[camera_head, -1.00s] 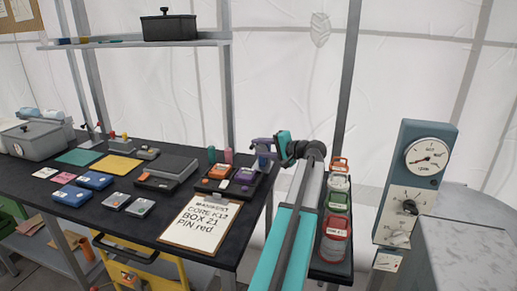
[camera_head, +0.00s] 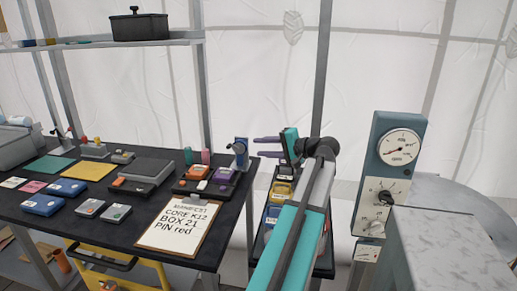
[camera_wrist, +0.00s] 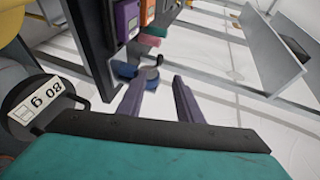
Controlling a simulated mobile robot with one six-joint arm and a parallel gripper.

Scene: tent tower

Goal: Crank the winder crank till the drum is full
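A small blue upright device (camera_head: 240,153) with a round grey part stands at the right end of the black table. It looks like the winder; its crank and drum are too small to tell apart. It also seems to show in the wrist view as a blue and grey piece (camera_wrist: 151,74) just beyond my fingertips. My gripper (camera_head: 262,147) is just right of it, with its two purple fingers pointing left. In the wrist view my gripper (camera_wrist: 156,82) has its fingers apart, with nothing seen between them. How full the drum is cannot be seen.
A clipboard manifest (camera_head: 180,228) lies at the table's front edge. Yellow and blue-labelled containers (camera_head: 278,195) stand on a narrow stand behind my arm. A blue-grey dial post (camera_head: 388,170) and a pale marble-topped block (camera_head: 450,250) stand at right.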

